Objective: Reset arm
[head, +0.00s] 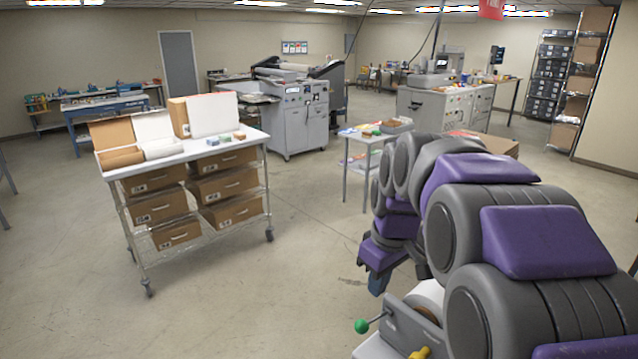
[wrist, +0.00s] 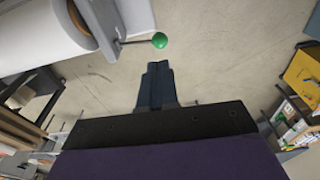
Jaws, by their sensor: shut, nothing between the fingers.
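My gripper (wrist: 158,70) shows in the wrist view as dark fingers pressed together, with bare floor beyond them. It is shut and holds nothing. In the head view my grey and purple arm fills the lower right, and my gripper (head: 378,284) points down at its far end, above the floor. A green ball knob (head: 361,326) on a lever sits just below and left of it. The same knob shows in the wrist view (wrist: 159,40), just above the fingertips and apart from them.
A wheeled cart (head: 195,152) with cardboard boxes (head: 158,207) stands left of centre. A small table (head: 352,137) stands beyond my arm. Grey machines (head: 292,115) stand farther back. A white roll (wrist: 40,30) is close by at upper left in the wrist view. The floor (head: 290,270) between cart and arm is clear.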

